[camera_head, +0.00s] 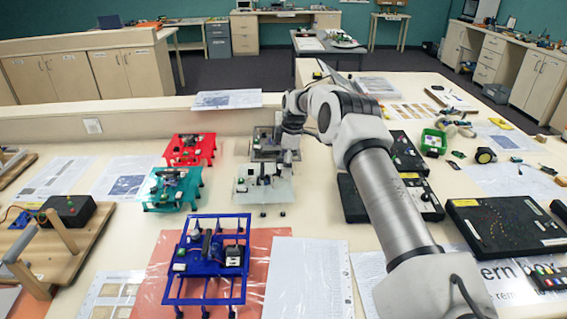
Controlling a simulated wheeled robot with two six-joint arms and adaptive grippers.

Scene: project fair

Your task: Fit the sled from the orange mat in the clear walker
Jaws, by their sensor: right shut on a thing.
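The clear walker (281,191) stands mid-table, a pale see-through frame on small dark feet. My right gripper (287,157) is at the back right of its top, pointing down and shut. The dark sled (262,172) shows at the clear walker's top, beside the fingers; the grip is small and partly hidden, and I cannot tell whether the sled is seated. The orange mat (257,258) lies at the front under a blue walker (207,262), which carries a board with small parts. My left gripper is not in view.
A red walker (190,150) and a teal walker (172,188) stand to the left. A grey walker (266,146) stands close behind the clear one. Black boxes (393,197) and a green bin (433,143) lie right. White sheets (308,279) cover the front middle.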

